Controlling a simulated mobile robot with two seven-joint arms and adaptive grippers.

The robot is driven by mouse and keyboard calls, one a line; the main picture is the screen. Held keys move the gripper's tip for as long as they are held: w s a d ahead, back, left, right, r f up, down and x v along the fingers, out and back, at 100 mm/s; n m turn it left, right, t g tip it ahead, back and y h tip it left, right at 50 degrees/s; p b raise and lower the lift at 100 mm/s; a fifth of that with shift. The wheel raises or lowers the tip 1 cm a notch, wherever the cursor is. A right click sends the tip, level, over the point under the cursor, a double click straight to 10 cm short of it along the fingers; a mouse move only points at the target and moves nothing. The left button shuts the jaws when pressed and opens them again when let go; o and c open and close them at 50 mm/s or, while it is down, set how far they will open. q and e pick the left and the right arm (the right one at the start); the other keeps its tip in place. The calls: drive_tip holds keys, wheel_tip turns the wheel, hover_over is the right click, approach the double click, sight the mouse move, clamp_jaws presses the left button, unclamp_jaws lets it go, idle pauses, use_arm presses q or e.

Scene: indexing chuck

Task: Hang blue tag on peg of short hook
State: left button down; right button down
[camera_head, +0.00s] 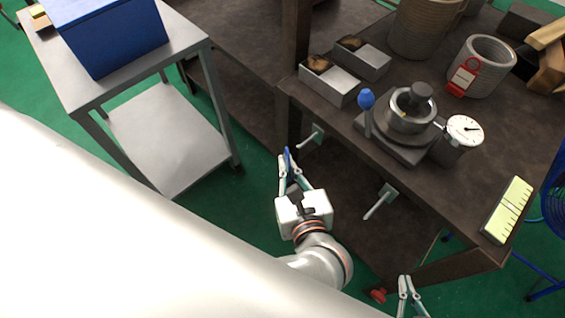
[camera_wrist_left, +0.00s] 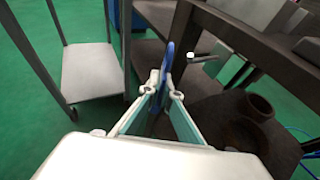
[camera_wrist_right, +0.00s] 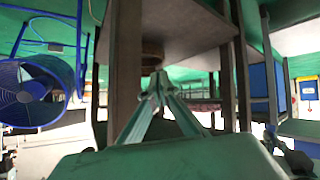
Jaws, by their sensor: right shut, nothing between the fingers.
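My left gripper (camera_head: 288,170) is shut on the blue tag (camera_head: 288,154), which stands up thin and edge-on between the fingertips. The tag (camera_wrist_left: 167,62) also rises from the fingers (camera_wrist_left: 160,92) in the left wrist view. A short hook (camera_head: 313,135) with a pale peg sticks out from the front of the dark bench, just right of and beyond the tag. Its white peg end (camera_wrist_left: 190,57) shows close to the right of the tag, apparently apart. A longer hook (camera_head: 379,202) is farther right. My right gripper (camera_head: 404,284) is shut and empty at the lower edge.
The dark bench (camera_head: 335,112) carries a chuck with a blue-knobbed lever (camera_head: 366,99), a dial gauge (camera_head: 464,130) and metal boxes. A grey cart (camera_head: 190,60) with a blue bin stands left. A red object (camera_head: 378,295) lies beside my right gripper.

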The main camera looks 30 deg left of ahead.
use_arm(q)
drive_tip(key=w+d+f+b, duration=0.1)
drive_tip(key=w+d+b, duration=0.1)
drive_tip(key=w, duration=0.3)
drive_tip(key=shift+w+f, duration=0.15)
drive_tip(key=shift+w, duration=0.25)
use_arm(e)
drive_tip(key=shift+w+a, duration=0.2)
drive_tip(key=shift+a, duration=0.15)
idle(0.3)
drive_tip(key=shift+f, duration=0.1)
use_arm(q)
drive_tip(key=c, duration=2.2)
unclamp_jaws()
drive_tip(key=shift+d, duration=0.1)
use_arm(e)
drive_tip(key=shift+f, duration=0.1)
